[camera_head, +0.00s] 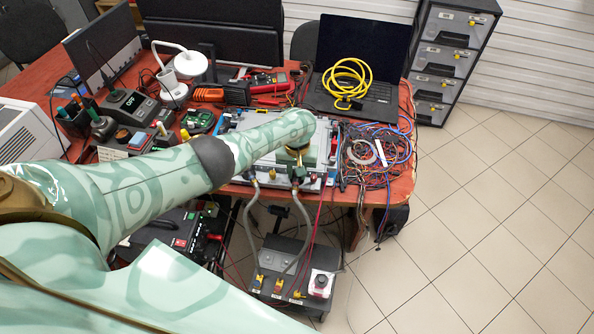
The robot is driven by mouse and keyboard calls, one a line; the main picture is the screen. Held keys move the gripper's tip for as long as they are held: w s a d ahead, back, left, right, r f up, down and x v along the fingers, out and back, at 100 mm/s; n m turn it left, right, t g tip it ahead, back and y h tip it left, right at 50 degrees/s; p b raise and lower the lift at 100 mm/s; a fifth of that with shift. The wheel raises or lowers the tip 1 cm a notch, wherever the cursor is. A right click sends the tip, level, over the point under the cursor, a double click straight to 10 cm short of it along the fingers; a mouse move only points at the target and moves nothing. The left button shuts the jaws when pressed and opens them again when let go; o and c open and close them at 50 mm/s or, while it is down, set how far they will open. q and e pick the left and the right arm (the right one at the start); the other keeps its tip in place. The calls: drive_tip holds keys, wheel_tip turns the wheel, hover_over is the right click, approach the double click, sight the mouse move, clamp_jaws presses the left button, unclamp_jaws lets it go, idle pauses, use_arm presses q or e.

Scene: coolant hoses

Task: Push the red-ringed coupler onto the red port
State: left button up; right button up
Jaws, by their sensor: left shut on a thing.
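My left gripper (298,172) is at the front edge of the workbench, at the end of my pale green arm. It is shut on the upper end of a grey hose (308,219), where the coupler is. The coupler is mostly hidden by the gripper, and I cannot make out its red ring. A second grey hose (246,215) rises to a brass-coloured fitting (254,183) just left of the gripper. I cannot make out the red port; my arm covers part of the light grey unit on the bench. My right gripper is not in view.
Both hoses run down to a dark grey box (285,250) with yellow and red tags. A tangle of wires (375,150) lies right of the gripper. A laptop (365,55) with a yellow cable (347,78) stands behind. The tiled floor (480,210) at right is clear.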

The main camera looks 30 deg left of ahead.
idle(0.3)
use_arm(q)
drive_tip(key=o, duration=1.3)
wheel_tip(320, 180, up, 4)
drive_tip(key=p, duration=0.3)
drive_tip(key=shift+d+f, duration=0.1)
drive_tip(key=shift+f, duration=0.1)
wheel_tip(320, 180, up, 4)
drive_tip(key=p, duration=0.3)
drive_tip(key=shift+f, duration=0.25)
drive_tip(key=shift+f, duration=0.1)
